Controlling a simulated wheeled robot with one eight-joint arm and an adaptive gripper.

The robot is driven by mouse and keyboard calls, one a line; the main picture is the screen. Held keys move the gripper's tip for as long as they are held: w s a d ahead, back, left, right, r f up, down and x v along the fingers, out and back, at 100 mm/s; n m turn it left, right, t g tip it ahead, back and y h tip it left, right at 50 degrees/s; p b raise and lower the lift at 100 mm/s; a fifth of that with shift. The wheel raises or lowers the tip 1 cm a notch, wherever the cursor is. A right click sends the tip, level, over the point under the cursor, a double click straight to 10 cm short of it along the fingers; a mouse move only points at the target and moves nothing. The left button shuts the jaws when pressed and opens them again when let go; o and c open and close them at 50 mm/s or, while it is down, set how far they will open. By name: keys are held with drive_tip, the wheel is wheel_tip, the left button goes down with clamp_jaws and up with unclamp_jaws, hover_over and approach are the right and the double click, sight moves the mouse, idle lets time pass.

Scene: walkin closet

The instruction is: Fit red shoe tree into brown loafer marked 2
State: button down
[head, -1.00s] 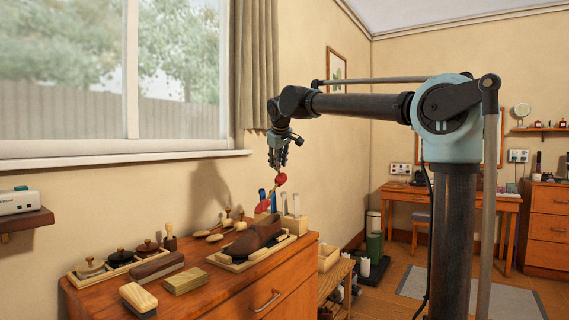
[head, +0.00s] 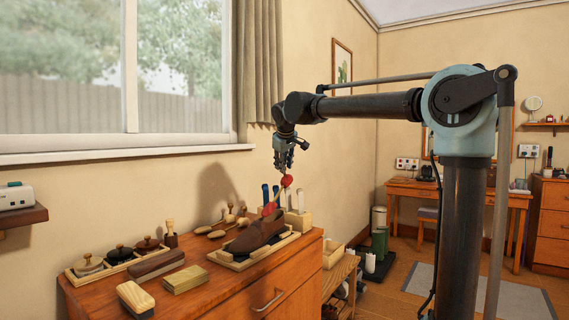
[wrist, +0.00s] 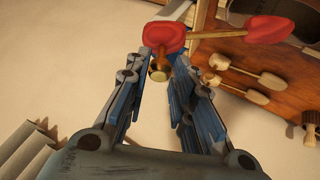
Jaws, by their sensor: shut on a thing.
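The red shoe tree (head: 286,181) hangs from my gripper (head: 284,165), its red toe piece (head: 269,209) pointing down and left over the brown loafer (head: 256,237). The loafer lies on a light wooden tray on the dresser; its number is not legible. The shoe tree looks just above the loafer; I cannot tell whether they touch. In the wrist view, my gripper (wrist: 160,70) is shut on the brown knob (wrist: 158,67) behind the red heel piece (wrist: 163,36). A rod runs to the red toe piece (wrist: 272,28) at upper right.
Wooden shoe trees (head: 222,229) lie behind the loafer near the wall. A holder with upright handles (head: 298,218) stands behind it at right. Brushes (head: 137,298), a wooden block (head: 184,279) and a tray of round-lidded pots (head: 89,264) fill the left side.

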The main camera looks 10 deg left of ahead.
drive_tip(key=shift+f, duration=2.6)
drive_tip(key=g, duration=0.2)
approach(276, 199)
drive_tip(key=shift+w+a+f, duration=0.35)
drive_tip(key=shift+a+f, duration=0.2)
drive_tip(key=shift+f, duration=0.2)
drive_tip(key=shift+w+a+f, duration=0.4)
drive_tip(key=shift+a+f, duration=0.2)
drive_tip(key=shift+f, duration=0.1)
drive_tip(key=shift+s+f+m+y, duration=0.25)
drive_tip(key=shift+s+m+y, duration=0.05)
drive_tip(key=shift+s, duration=0.1)
drive_tip(key=shift+f+g, duration=0.3)
drive_tip(key=shift+f, duration=0.3)
drive_tip(key=shift+w+d+f+m+g+y, duration=0.15)
drive_tip(key=shift+w+d+f+g+y, duration=0.1)
drive_tip(key=shift+w+f+g, duration=0.5)
drive_tip(key=shift+w+d+f+m+g+y, duration=0.2)
drive_tip(key=shift+w+f+g, duration=0.2)
drive_tip(key=shift+f, duration=0.65)
